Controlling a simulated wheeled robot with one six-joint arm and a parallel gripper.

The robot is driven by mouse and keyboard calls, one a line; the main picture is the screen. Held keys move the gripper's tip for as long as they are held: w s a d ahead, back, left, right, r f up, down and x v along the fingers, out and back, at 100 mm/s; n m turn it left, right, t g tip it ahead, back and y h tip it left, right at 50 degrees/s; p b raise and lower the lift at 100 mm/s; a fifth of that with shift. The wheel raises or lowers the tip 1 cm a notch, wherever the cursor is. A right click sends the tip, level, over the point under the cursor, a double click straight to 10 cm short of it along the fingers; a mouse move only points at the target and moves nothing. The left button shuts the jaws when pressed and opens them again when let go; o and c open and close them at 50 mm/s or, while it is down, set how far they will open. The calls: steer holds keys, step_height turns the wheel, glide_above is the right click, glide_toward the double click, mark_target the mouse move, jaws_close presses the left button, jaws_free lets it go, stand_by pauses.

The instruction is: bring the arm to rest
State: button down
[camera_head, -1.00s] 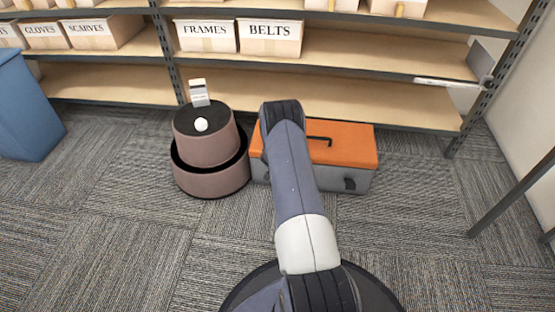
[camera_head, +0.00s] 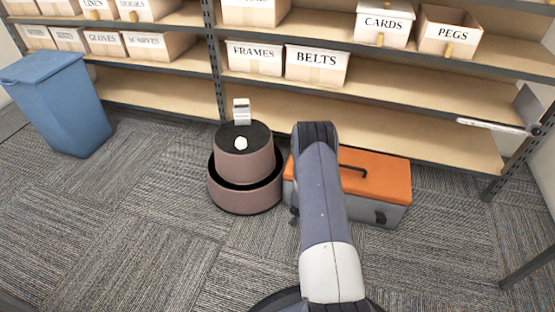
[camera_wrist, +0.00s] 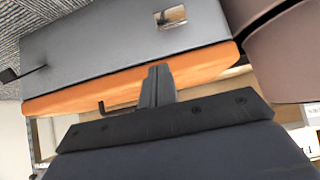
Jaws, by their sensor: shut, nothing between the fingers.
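My gripper (camera_wrist: 158,84) shows in the wrist view with its fingers together and nothing between them. In the head view my arm reaches forward over the carpet, and its far end hides the gripper. The grey toolbox with an orange lid (camera_head: 376,180) stands on the floor just beyond and to the right of the arm. The toolbox also fills much of the wrist view (camera_wrist: 110,55), with the fingertips in front of its orange lid; I cannot tell the gap.
A stepped brown stool (camera_head: 245,195) stands left of the toolbox, with a white round object (camera_head: 241,143) and a small white-grey box (camera_head: 241,110) on top. A blue bin (camera_head: 62,100) is at the left. Shelves (camera_head: 400,85) with labelled boxes line the back. Carpet at front left is clear.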

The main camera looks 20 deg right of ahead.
steer(key=shift+w+d, duration=0.1)
steer(key=w+d+b, duration=0.2)
steer(key=w+d, duration=0.3)
steer(key=w, duration=0.2)
steer(key=shift+d+r+b, duration=0.35)
steer(key=shift+d+r, duration=0.05)
steer(key=shift+r, duration=0.05)
stand_by(0.4)
